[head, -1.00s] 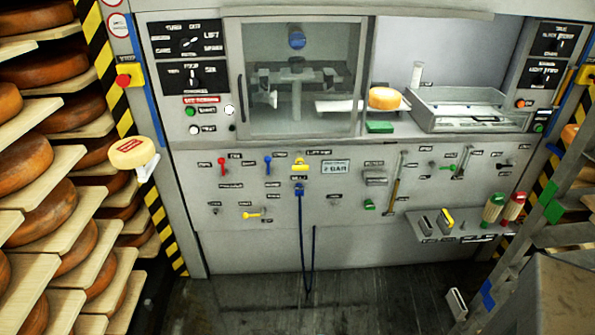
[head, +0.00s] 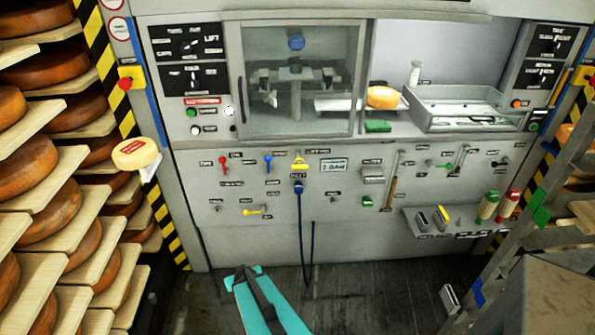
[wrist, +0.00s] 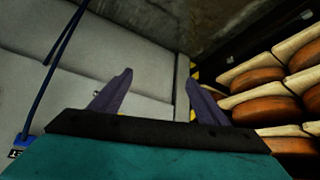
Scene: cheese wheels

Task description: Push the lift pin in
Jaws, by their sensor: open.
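The lift pin cannot be told for certain, as the panel labels are too small to read. The grey control panel (head: 340,235) bears several small fittings, among them a yellow one (head: 299,163) at the upper middle and a yellow lever (head: 255,212) at the lower left. My teal arm end with its dark gripper (head: 243,272) is low in the head view, in front of the panel's lower part. In the wrist view my gripper (wrist: 158,82) has its two dark fingers apart, with nothing between them.
A blue hose (head: 303,240) hangs in a loop from a blue plug (head: 298,188). Racks of cheese wheels (head: 55,208) stand at the left. A ladder-like frame (head: 505,225) stands at the right. A small shelf (head: 415,222) juts out at the panel's lower right.

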